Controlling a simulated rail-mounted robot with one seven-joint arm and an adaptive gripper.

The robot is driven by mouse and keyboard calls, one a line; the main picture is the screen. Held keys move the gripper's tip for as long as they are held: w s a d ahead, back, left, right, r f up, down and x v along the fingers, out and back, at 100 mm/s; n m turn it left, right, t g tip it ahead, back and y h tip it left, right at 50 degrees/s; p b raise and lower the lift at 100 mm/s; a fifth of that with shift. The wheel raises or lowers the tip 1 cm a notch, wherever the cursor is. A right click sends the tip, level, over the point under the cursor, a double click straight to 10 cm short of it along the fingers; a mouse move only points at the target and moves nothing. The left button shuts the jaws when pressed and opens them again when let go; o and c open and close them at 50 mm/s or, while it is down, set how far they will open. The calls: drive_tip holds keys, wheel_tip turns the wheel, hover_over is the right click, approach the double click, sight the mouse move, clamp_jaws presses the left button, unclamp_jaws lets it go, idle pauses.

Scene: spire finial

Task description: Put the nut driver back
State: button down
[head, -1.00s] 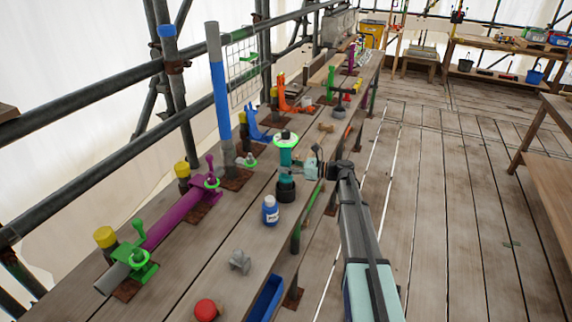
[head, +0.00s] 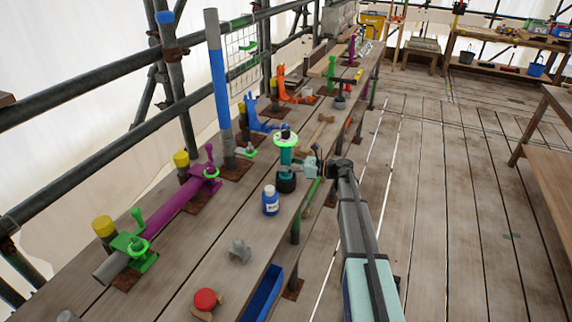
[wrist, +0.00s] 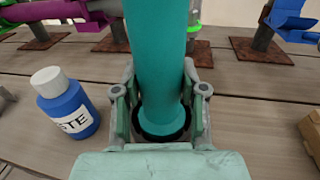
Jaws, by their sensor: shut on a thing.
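The teal upright tool, which I take as the nut driver (wrist: 158,50), is between the two fingers of my gripper (wrist: 160,118) in the wrist view. My gripper is shut on it. In the head view the nut driver (head: 286,158) stands upright, with a bright green ring near its dark top. A black round holder (head: 286,183) is directly under it. In the wrist view the holder's black rim (wrist: 165,136) surrounds the lower end of the tool. How deep the tip sits is hidden. My gripper (head: 299,168) reaches in from the right.
A blue bottle with a white cap (head: 270,201) stands close in front of the holder. A grey fitting (head: 239,251), a red-topped piece (head: 205,299) and a blue tray (head: 263,293) are nearer. A purple pipe (head: 175,213) lies left. Open floor is right.

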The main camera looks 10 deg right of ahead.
unclamp_jaws()
idle(0.5)
drive_tip(key=shift+f, duration=0.6)
drive_tip(key=p+v, duration=0.1)
drive_tip(key=v, duration=0.8)
idle(1.2)
idle(0.6)
